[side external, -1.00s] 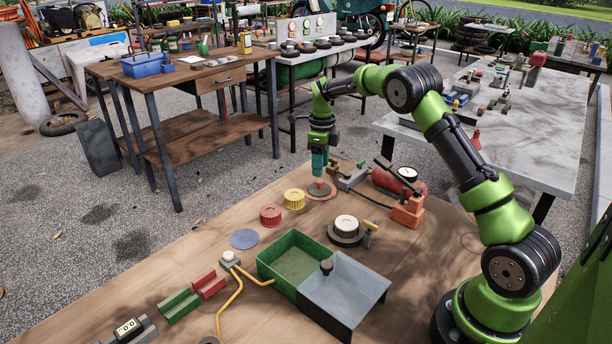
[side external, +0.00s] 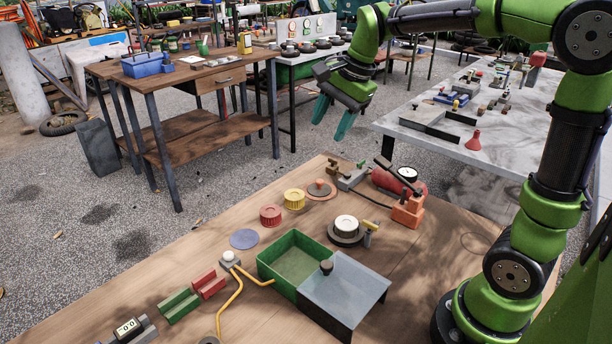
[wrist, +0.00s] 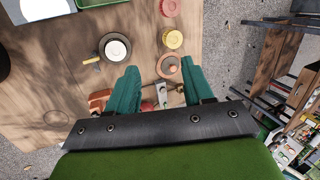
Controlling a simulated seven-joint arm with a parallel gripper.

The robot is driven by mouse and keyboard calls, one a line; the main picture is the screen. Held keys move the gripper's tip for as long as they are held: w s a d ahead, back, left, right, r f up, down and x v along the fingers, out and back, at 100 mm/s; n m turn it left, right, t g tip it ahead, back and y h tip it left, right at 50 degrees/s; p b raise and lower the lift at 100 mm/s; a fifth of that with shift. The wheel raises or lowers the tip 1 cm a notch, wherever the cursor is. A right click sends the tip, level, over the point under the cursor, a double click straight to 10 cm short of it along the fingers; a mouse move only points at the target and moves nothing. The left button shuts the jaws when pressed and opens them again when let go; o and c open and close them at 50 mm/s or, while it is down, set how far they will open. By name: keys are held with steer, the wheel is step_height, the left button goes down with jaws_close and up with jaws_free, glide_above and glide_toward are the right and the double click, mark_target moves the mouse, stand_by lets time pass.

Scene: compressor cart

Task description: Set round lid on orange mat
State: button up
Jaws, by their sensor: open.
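The round lid (side external: 320,187), a brownish disc with a small upright knob, lies flat on the round orange mat (side external: 312,198) near the table's far edge. Only a rim of the mat shows around the lid. The lid also shows in the wrist view (wrist: 169,66), between and beyond my fingertips. My gripper (side external: 333,122) is open and empty, with its teal fingers spread. It hangs well above the table, clear of the lid and mat.
Yellow (side external: 294,199) and red (side external: 270,215) round caps and a blue disc (side external: 244,238) line up left of the mat. A red tank with a gauge (side external: 400,179) stands to its right. A green bin (side external: 293,259) and a grey box (side external: 345,292) sit nearer.

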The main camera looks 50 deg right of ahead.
steer(key=s+a+f+n+t, duration=0.1)
steer(key=s+a+n, duration=0.3)
steer(key=s+n, duration=0.2)
steer(key=s+a+f+n+t, duration=0.1)
steer(key=s+a+n+t, duration=0.1)
steer(key=s+a+n, duration=0.2)
steer(key=s+n, duration=0.3)
steer(key=s, duration=0.2)
steer(key=shift+s+f+y, duration=0.3)
steer(key=shift+s+y, duration=0.05)
steer(key=shift+y, duration=0.05)
